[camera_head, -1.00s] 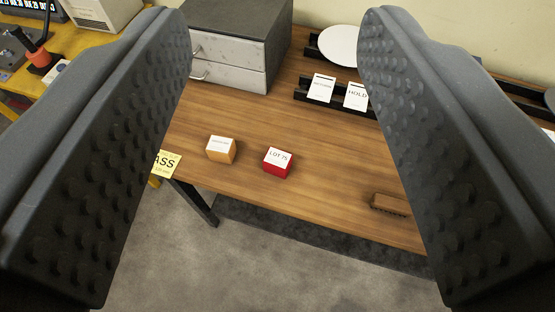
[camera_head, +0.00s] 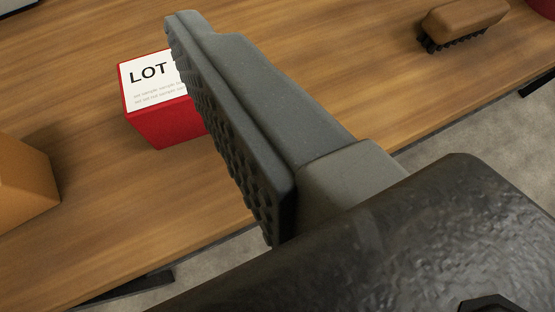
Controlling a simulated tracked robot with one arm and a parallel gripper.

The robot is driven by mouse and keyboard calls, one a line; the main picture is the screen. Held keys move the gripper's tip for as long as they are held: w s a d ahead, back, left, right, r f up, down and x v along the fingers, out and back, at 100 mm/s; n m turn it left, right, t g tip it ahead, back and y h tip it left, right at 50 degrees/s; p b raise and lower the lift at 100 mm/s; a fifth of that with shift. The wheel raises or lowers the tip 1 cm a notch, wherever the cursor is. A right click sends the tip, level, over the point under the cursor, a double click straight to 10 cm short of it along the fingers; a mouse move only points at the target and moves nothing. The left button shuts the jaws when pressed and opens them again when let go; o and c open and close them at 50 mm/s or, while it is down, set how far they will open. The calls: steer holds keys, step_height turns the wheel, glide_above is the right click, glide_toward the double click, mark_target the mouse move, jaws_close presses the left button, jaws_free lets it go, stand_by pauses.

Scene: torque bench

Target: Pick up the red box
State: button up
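The red box (camera_head: 165,125) sits on the wooden table, left of the middle of the view. One grey finger of my gripper (camera_head: 222,85) shows, slanting from the upper left toward the lower right, and covers the box's right side. Its studded pad faces left and down, with nothing pressed against it. The other finger is out of view. I cannot tell whether the visible finger touches the box.
An orange box (camera_head: 25,182) stands left of and nearer than the red box, cut by the picture's edge. A brown brush (camera_head: 462,22) lies at the upper right. Part of a red object (camera_head: 545,6) shows in the top right corner. The table's front edge runs diagonally, with grey floor beyond.

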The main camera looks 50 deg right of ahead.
steer(key=g+h, duration=0.1)
steer(key=h, duration=0.1)
glide_toward(165, 68)
steer(key=s, duration=0.2)
steer(key=x, duration=0.4)
steer(key=b+x, duration=0.1)
steer(key=x, duration=0.3)
steer(key=b+x, duration=0.1)
steer(key=x, duration=0.4)
steer(key=shift+w+a+f, duration=0.1)
steer(key=shift+w+a, duration=0.15)
steer(key=shift+a, duration=0.1)
steer(key=c, duration=1.3)
